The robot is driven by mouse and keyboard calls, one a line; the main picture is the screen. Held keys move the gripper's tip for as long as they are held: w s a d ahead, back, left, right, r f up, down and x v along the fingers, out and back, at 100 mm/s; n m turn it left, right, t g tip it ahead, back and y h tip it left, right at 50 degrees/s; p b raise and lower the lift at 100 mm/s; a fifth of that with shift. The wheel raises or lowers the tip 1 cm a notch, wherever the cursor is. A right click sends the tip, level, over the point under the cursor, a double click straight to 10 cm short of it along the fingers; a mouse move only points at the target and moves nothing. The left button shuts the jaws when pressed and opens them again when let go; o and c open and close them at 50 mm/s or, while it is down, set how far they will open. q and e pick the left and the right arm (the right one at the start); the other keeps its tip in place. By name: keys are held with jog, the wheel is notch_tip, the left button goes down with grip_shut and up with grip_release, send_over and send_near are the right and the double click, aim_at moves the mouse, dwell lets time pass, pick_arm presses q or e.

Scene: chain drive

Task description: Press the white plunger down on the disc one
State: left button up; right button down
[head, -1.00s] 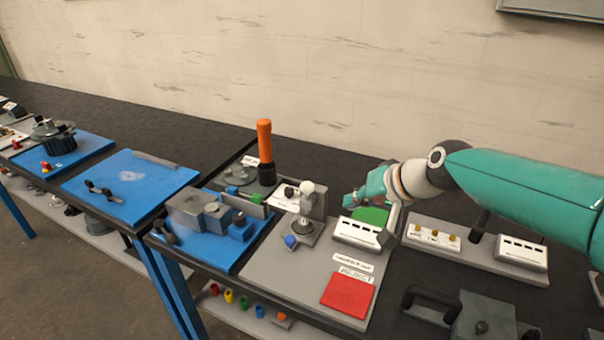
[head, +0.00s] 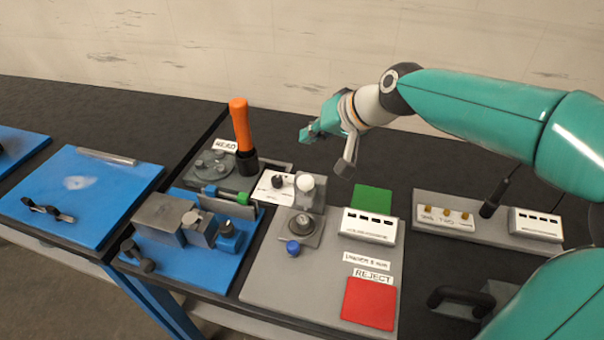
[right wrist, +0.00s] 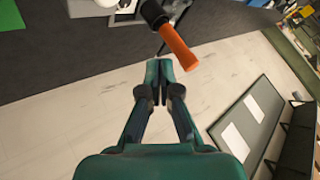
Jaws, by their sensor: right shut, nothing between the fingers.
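The white plunger shows as a white round knob (head: 305,183) at the top of a grey stand on the grey board (head: 262,275). A round grey disc-like seat (head: 300,230) sits at the foot of the stand, with a blue knob (head: 293,247) at its front. I cannot tell from here which part is disc one. My right gripper (head: 308,132) is shut and empty, in the air behind and above the plunger, apart from it. In the right wrist view its fingertips (right wrist: 159,68) are together, pointing toward the wall and bench edge. My left gripper is not in view.
An orange-handled tool (head: 240,125) stands upright left of my right gripper; it also shows in the right wrist view (right wrist: 179,47). A white labelled box (head: 369,227), a green pad (head: 372,199) and a red pad (head: 369,304) lie right of the plunger. A blue fixture board (head: 185,262) is at left.

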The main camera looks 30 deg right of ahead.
aim_at(308, 180)
pick_arm(q)
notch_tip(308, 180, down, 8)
jog(key=b, duration=0.7)
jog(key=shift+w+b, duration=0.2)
jog(key=shift+b, duration=0.15)
pick_arm(e)
jog(key=f, duration=0.9)
jog(key=shift+w+f, duration=0.15)
jog(key=shift+w, duration=0.2)
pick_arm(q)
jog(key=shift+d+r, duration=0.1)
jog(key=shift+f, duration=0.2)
pick_arm(e)
jog(key=shift+f, duration=0.1)
pick_arm(q)
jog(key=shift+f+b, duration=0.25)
jog(key=shift+b, duration=0.15)
pick_arm(e)
jog(key=shift+f, duration=0.2)
